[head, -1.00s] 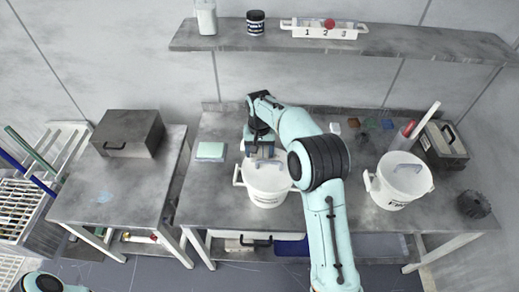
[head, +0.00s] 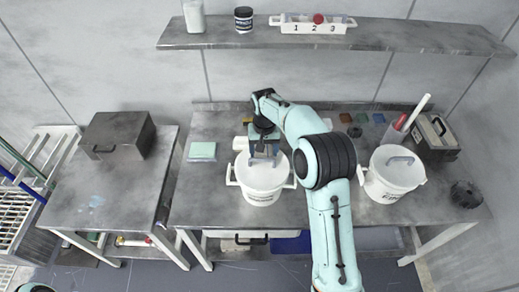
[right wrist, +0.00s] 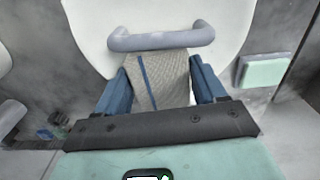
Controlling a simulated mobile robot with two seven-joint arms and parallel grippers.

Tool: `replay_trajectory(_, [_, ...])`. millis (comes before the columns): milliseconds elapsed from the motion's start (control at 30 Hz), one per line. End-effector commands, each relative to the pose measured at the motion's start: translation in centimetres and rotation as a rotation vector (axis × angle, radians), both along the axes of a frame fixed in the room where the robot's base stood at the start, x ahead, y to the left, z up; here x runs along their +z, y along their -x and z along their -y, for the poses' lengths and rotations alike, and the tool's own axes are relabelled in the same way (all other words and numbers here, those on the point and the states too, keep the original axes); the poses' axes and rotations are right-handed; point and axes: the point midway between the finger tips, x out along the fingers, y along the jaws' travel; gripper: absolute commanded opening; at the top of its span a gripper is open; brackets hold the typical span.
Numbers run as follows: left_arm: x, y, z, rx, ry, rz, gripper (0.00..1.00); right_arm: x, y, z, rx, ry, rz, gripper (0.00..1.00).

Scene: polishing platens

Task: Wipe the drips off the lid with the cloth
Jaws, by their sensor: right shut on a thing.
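A white bucket (head: 262,192) with a white lid (head: 245,166) stands on the middle bench. My right gripper (head: 264,153) is over the lid, pointing down. In the right wrist view my right gripper (right wrist: 160,68) is shut on a grey-beige cloth (right wrist: 170,82) with a blue stripe. The cloth hangs between the blue fingers, in front of the lid's grey handle (right wrist: 162,38). The white lid (right wrist: 230,22) spreads behind it. I cannot make out drips on it, or whether the cloth touches it. My left gripper is out of view.
A second lidded white bucket (head: 390,183) stands to the right, near a grey toolbox (head: 436,138) and a dark knobbed disc (head: 466,194). A pale green block (head: 202,151) lies left of the middle bucket. A shelf (head: 330,36) runs above the bench.

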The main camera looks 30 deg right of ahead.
Motion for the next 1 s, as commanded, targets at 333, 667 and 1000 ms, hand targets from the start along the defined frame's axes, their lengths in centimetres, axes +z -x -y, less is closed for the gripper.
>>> replay_trajectory(333, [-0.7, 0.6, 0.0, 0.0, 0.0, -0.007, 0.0, -0.3, 1.7, 2.3, -0.002, 0.0, 0.0, 0.46])
replay_trajectory(667, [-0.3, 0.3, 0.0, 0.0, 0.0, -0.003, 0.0, -0.1, 2.0, 2.9, 0.0, 0.0, -0.001, 0.46])
replay_trajectory(1000, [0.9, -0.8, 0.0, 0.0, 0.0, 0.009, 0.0, 0.1, 0.6, 0.8, 0.003, -0.001, 0.0, 0.46])
